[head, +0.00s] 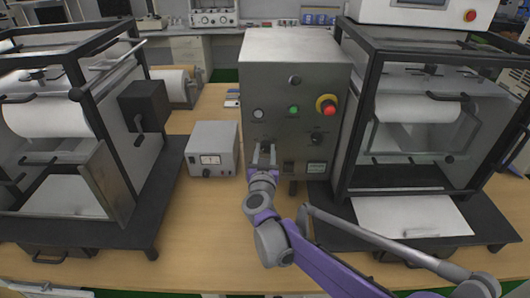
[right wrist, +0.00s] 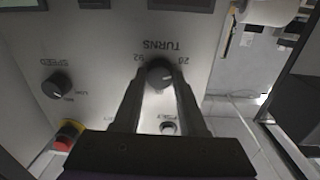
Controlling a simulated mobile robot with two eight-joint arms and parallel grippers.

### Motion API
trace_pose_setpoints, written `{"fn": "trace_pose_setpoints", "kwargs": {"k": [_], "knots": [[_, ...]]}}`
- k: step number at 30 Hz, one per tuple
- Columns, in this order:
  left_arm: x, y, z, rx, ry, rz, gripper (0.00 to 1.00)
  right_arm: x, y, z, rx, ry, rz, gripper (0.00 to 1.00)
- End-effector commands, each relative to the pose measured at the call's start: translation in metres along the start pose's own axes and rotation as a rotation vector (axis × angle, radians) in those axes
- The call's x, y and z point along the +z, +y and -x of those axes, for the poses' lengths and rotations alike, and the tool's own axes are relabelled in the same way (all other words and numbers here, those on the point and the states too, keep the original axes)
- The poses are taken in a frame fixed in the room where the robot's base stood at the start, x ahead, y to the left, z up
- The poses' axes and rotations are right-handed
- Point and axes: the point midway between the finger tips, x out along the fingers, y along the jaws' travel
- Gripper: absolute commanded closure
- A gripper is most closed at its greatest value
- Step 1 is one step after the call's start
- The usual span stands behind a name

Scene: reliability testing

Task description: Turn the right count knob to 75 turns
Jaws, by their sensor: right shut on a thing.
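The grey control box (head: 270,95) stands on the table between two winding machines. My right gripper (head: 264,155) is at the lower left of its front face and hides the count knob there in the head view. In the right wrist view, which shows the panel upside down, the dark round count knob (right wrist: 159,73) sits under the "TURNS" label with small numerals on both sides. My right gripper's fingers (right wrist: 158,88) are shut around it, one on each side. The exact pointer setting is too small to read. My left gripper is not in view.
The panel also carries a red emergency button (head: 327,105), a green button (head: 294,110) and a black speed knob (right wrist: 57,85). A small meter box (head: 212,148) stands left of the control box. The left machine (head: 75,130) and right machine (head: 420,110) flank the space.

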Motion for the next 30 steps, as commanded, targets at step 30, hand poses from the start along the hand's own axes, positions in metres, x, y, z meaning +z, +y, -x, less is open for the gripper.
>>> {"fn": "trace_pose_setpoints", "kwargs": {"k": [30], "knots": [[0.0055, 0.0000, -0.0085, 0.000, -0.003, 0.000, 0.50, 0.0004, 0.0021, 0.0005, -0.009, -0.052, -0.966, 1.00]]}}
